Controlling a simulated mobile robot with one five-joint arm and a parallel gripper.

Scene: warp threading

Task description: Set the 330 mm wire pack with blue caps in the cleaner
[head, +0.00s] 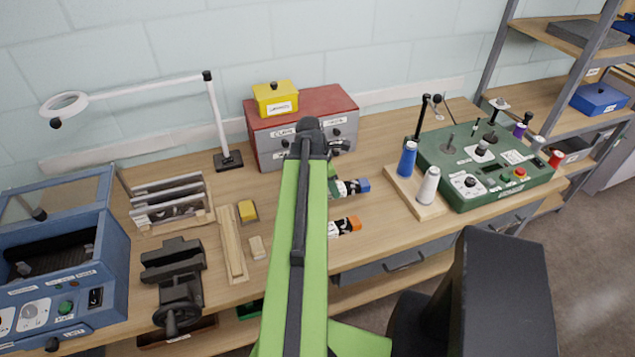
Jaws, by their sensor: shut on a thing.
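The wire pack with blue caps (350,188) juts out to the right from behind my green arm. One blue cap and a white label show; its left end is hidden. My gripper (336,189) is mostly hidden behind my arm, at the near side of this pack, and is shut on it. The fingertips cannot be made out, nor whether the pack touches the table. The cleaner seems to be the blue machine (75,292) at the far left, with a knob panel in front, a dark basin and a clear lid standing raised.
A pack with orange caps (345,227) lies nearer on the bench. A vise (175,275), wooden strips (231,245) and a wire rack (170,203) stand between my arm and the blue machine. A red-topped cabinet (300,125) is behind; a green machine (485,165) is right.

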